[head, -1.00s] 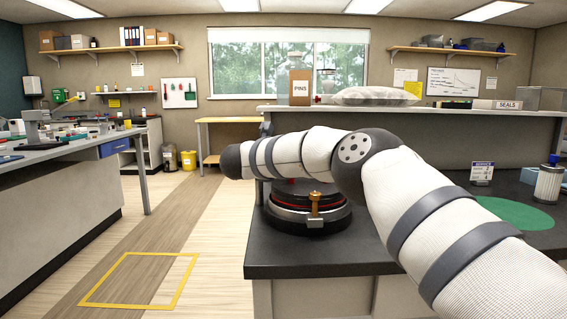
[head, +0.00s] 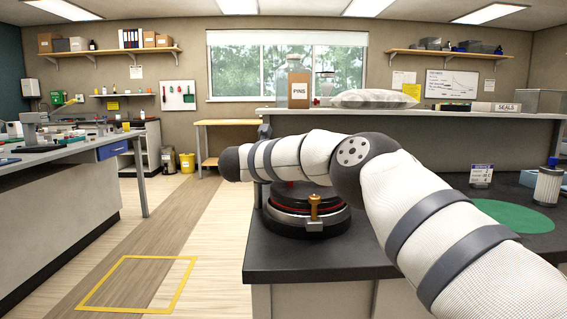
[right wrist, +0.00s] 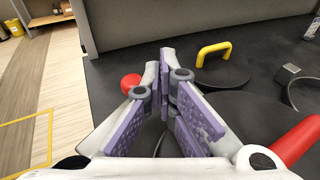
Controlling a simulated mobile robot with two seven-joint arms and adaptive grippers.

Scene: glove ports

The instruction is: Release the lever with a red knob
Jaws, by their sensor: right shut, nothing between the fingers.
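In the right wrist view a round red knob (right wrist: 130,83) shows just left of my right gripper (right wrist: 166,58). The gripper's purple-padded fingers are closed together with nothing between them. The knob is outside the fingers, beside the left one; I cannot tell whether they touch. The knob's lever is mostly hidden behind the finger. In the head view my right arm crosses over a round black fixture (head: 307,219) with a red ring and a brass fitting at its front. The arm hides the gripper and the knob there. My left gripper is in neither view.
A yellow handle (right wrist: 214,50) on a dark disc and a red grip (right wrist: 297,140) lie right of the fingers. The dark counter (head: 330,264) has a raised grey partition behind it. A green mat (head: 514,217) and white canister (head: 548,185) stand at right.

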